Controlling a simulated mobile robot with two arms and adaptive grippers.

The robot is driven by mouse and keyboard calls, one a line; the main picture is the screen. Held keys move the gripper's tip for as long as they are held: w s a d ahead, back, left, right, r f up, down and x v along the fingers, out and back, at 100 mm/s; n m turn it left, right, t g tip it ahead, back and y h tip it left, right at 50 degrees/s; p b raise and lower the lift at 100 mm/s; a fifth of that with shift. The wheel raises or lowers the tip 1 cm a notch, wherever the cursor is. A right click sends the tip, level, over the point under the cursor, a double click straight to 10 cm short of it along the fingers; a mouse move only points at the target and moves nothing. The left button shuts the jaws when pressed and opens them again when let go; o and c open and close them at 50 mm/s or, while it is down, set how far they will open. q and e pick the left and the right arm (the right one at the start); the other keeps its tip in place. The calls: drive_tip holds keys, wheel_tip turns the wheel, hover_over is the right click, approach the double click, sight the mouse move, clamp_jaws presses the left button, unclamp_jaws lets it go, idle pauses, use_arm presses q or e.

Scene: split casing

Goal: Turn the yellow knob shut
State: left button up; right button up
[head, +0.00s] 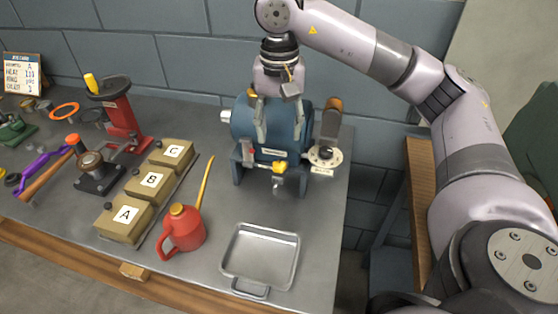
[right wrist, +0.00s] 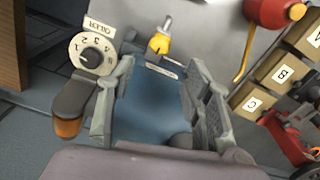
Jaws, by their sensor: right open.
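The yellow knob (head: 279,167) sits low on the front of the blue casing (head: 243,125). It also shows in the right wrist view (right wrist: 159,43), on a small metal stem. My right gripper (head: 280,137) points down over the casing, its fingers open and spread. In the right wrist view the open fingers (right wrist: 160,72) stand on either side of the blue casing, and the knob lies beyond their tips, apart from them. I cannot tell whether the fingers touch the casing. My left gripper is not in view.
A numbered dial (head: 325,157) and a brown-handled lever (head: 331,122) stand close at the casing's right. A red oil can (head: 183,231), an empty metal tray (head: 232,262) and boxes marked A (head: 124,217), B (head: 151,181) and C (head: 173,151) are in front and left.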

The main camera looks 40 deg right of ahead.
sight(279, 164)
wheel_tip(279, 164, down, 9)
drive_tip(key=shift+r+p, duration=0.1)
drive_tip(key=shift+p, duration=0.55)
drive_tip(key=shift+c, duration=0.3)
clamp_jaws()
